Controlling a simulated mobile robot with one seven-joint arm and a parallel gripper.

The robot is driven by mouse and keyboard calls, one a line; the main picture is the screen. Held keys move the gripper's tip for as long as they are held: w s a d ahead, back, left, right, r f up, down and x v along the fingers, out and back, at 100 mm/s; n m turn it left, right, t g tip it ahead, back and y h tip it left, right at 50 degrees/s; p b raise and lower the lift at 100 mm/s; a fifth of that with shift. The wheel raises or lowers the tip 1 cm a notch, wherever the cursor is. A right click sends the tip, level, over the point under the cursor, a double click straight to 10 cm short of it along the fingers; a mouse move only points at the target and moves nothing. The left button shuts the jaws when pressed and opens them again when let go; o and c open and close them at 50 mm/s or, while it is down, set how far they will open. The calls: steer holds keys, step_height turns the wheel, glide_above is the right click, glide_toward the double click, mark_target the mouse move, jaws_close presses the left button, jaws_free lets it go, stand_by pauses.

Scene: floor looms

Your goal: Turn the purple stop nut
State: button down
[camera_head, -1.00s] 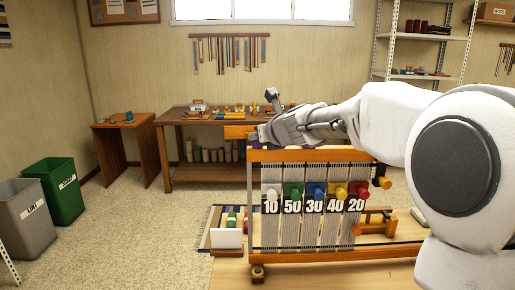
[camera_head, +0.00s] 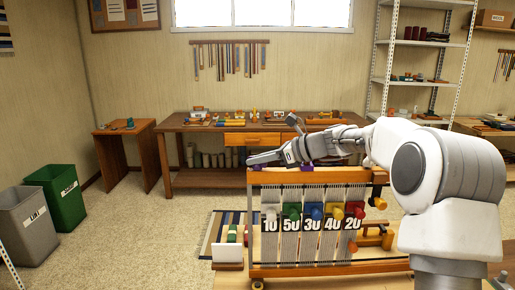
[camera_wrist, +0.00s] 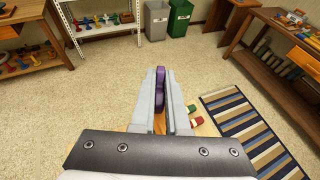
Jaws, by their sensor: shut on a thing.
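The purple stop nut (camera_wrist: 160,88) shows in the wrist view as a narrow upright purple piece between my gripper's two grey fingers. My gripper (camera_wrist: 161,95) is shut on it. In the head view my gripper (camera_head: 255,159) lies almost flat at the upper left corner of the floor loom (camera_head: 310,177). The fingers and wrist hide most of the nut there. An orange wooden part of the loom (camera_wrist: 159,122) shows below the nut in the wrist view.
On the loom's front, white, green, blue, yellow and red knobs (camera_head: 314,210) sit above numbers 10, 50, 30, 40 and 20. A workbench (camera_head: 205,128) stands behind. A striped rug (camera_head: 213,226) lies left of the loom. Grey and green bins (camera_head: 55,195) stand far left; the floor between is clear.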

steer(key=shift+f+n+g+p, duration=0.1)
steer(key=shift+n+g+p, duration=0.35)
steer(key=shift+p, duration=0.2)
steer(key=c, duration=0.9)
jaws_free()
steer(key=v, duration=1.7)
steer(key=shift+d+p, duration=0.3)
steer(key=shift+p, duration=0.1)
